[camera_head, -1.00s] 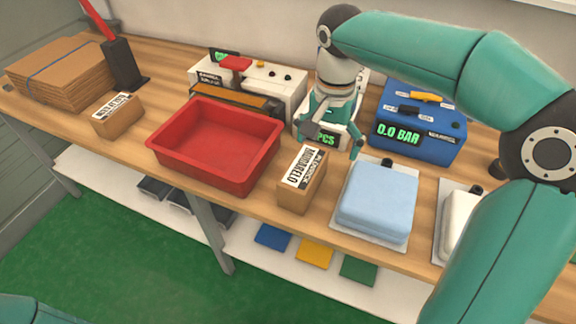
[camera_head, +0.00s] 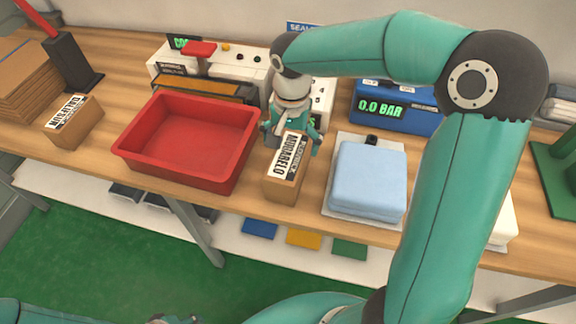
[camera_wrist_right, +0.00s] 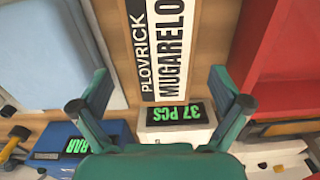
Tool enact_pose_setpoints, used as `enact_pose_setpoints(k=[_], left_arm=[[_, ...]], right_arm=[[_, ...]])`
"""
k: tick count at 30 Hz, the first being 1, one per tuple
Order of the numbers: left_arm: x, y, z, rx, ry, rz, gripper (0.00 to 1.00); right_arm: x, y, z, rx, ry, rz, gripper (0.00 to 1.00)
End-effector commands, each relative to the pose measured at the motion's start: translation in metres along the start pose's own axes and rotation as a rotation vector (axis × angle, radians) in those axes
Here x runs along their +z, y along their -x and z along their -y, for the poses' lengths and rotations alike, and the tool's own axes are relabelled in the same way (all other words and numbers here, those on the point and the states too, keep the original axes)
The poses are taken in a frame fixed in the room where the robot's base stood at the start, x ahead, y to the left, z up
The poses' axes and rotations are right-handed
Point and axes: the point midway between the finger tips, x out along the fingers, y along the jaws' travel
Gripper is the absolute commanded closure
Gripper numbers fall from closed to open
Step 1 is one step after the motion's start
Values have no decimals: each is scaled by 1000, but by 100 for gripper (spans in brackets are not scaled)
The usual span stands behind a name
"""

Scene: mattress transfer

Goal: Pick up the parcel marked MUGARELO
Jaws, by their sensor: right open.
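The parcel marked MUGARELO (camera_head: 284,181) is a small brown box with a black and white label on top, standing near the front edge of the table. In the right wrist view its label (camera_wrist_right: 160,45) reads PLOVRICK MUGARELO. My right gripper (camera_head: 292,139) is open at the far end of this parcel, with a finger to either side in the head view. In the wrist view the open fingers (camera_wrist_right: 160,76) flank the near end of the label. I cannot tell whether they touch the box. My left gripper is not clearly seen.
A red tray (camera_head: 190,178) stands close left of the parcel, and a light blue pack (camera_head: 368,180) lies close right. A second labelled parcel (camera_head: 75,123) is further left. Behind are a counting scale (camera_wrist_right: 175,115) reading 37 PCS and a blue 0.0 BAR unit (camera_head: 392,118).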

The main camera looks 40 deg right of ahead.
Motion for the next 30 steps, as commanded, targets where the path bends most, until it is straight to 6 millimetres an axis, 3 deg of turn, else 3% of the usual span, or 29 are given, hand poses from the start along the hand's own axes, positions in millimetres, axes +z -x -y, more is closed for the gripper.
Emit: enact_pose_setpoints(k=[8,18,26,30], left_arm=[[0,2,-1,0,0,0,60],[0,6,-2,0,0,0,60],[0,6,-2,0,0,0,60],[0,6,-2,0,0,0,60]], right_arm=[[2,-18,1,2,2,1,0],[5,-60,3,1,1,2,0],[5,-63,4,-1,2,0,0],[5,-62,4,-1,2,0,23]])
